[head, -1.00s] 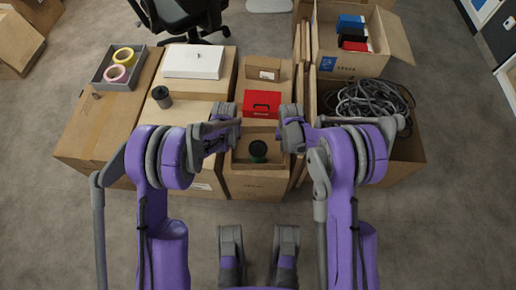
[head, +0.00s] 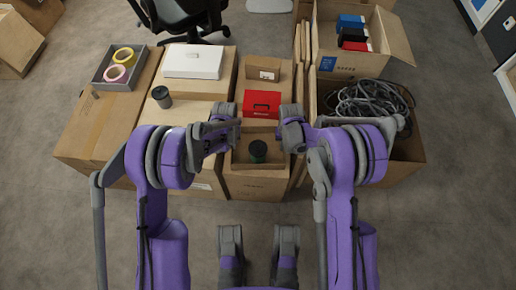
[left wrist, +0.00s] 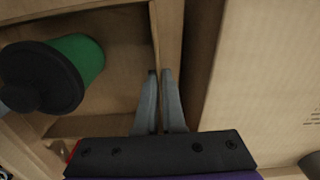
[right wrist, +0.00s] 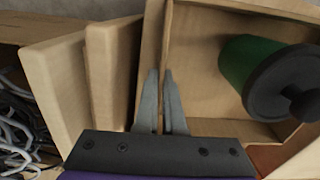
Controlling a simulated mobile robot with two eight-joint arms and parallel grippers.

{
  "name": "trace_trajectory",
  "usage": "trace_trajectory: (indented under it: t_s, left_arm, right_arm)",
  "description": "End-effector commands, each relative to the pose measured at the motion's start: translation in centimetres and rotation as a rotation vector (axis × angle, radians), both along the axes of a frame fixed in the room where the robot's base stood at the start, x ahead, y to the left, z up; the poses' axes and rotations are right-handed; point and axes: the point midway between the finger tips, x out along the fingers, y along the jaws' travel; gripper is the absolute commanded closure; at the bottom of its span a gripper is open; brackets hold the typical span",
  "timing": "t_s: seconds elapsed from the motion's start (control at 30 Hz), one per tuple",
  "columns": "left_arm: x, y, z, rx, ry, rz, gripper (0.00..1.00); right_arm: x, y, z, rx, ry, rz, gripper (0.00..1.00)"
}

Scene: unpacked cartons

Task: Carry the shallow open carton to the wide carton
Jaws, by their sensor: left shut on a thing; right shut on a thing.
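The shallow open carton (head: 240,157) stands in front of me at the middle of the head view, on top of a taller carton (head: 258,187). A green container with a black lid (head: 258,150) is inside it. My left gripper (left wrist: 159,74) is shut on the carton's left wall, and my right gripper (right wrist: 161,72) is shut on its right wall. The wrist views show the green container close beside the jaws. A wide carton (head: 100,138) lies at the left of the head view. Whether the shallow carton touches its support is unclear.
A grey tray with tape rolls (head: 104,78) sits on the left carton. A dark cup (head: 162,97) and a white box (head: 193,62) stand on the neighbouring carton. A red box (head: 262,104) is just behind the shallow carton. An open carton of cables (head: 405,165) stands right.

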Motion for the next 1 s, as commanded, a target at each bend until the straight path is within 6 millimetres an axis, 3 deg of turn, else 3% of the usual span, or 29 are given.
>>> trace_trajectory:
  t_s: [0.47, 1.0]
  left_arm:
    - [0.0, 0.0, 0.5, 0.001, -0.001, 0.000, 1.00]
    - [-0.2, 0.0, 6.6, 0.001, -0.020, 0.000, 1.00]
  right_arm:
    - [0.0, 0.0, 0.5, -0.001, -0.001, 0.000, 1.00]
    - [-0.2, 0.0, 6.6, -0.001, -0.020, 0.000, 1.00]
